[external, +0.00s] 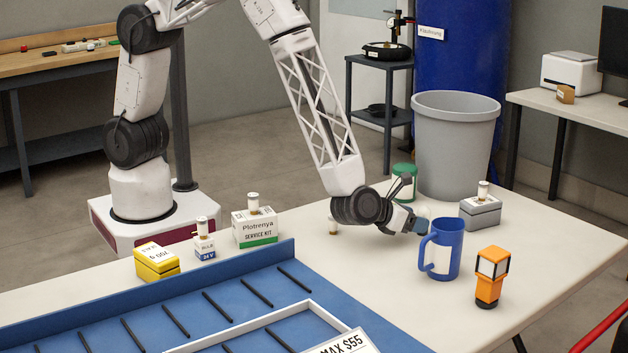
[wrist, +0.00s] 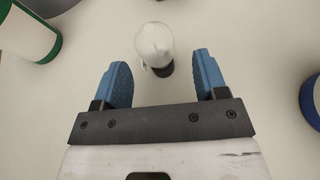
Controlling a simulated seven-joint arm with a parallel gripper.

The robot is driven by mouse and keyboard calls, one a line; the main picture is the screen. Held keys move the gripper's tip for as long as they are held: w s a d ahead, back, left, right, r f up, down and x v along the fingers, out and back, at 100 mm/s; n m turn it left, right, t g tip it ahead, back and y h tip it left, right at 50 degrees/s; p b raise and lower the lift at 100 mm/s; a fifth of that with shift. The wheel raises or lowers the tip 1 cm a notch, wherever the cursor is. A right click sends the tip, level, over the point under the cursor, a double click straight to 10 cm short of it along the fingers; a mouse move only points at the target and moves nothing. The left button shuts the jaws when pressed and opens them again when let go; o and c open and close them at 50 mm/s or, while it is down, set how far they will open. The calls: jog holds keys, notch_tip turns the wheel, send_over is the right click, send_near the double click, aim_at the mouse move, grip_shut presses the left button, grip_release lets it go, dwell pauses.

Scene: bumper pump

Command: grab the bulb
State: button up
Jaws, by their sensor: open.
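The bulb (wrist: 154,43) shows in the wrist view as a pale, rounded, translucent top above a dark base, standing on the white table. It is just ahead of my gripper (wrist: 162,68), roughly centred between the two blue fingers. The fingers are apart with nothing clamped between them. In the external view my gripper (external: 417,222) is low over the table, beside the blue mug (external: 447,250). There the bulb is largely hidden by or blends with the gripper, so I cannot tell its exact gap to the fingers.
The mug also shows at the wrist view's right edge (wrist: 313,100). A green-and-white can (external: 404,183) stands behind my gripper. A grey box (external: 480,212) and an orange lamp (external: 492,277) stand to the right. Small boxes and a blue tray (external: 225,312) lie to the left.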

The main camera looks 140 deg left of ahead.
jog(key=shift+x, duration=1.9)
jog(key=c, duration=1)
